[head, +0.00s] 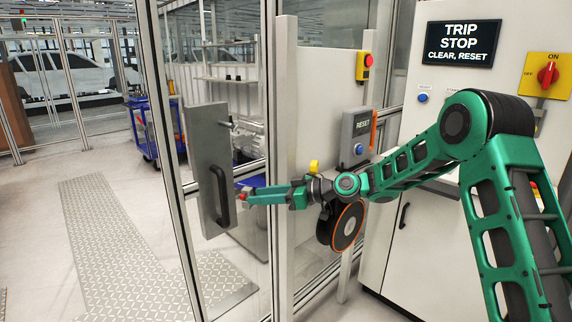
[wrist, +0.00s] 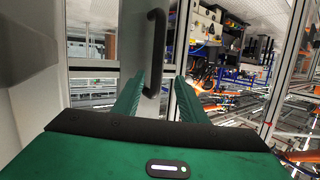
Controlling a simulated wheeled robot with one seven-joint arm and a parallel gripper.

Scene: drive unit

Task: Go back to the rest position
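My arm reaches left in the head view, and my gripper (head: 243,197) is close to the dark handle (head: 219,190) on a grey door plate (head: 204,150). In the wrist view my gripper (wrist: 159,77) has its two green fingers apart. The dark handle (wrist: 157,45) shows between and beyond the fingertips, with a gap on either side. I cannot tell from these views whether a finger touches it.
A grey RESET box (head: 361,128) with a blue button and a red-and-yellow stop box (head: 364,67) sit near my arm. A cabinet reads "TRIP STOP CLEAR, RESET" on its display (head: 461,43). Glass panels and metal posts (head: 283,150) stand around my forearm. Open floor (head: 40,215) lies at left.

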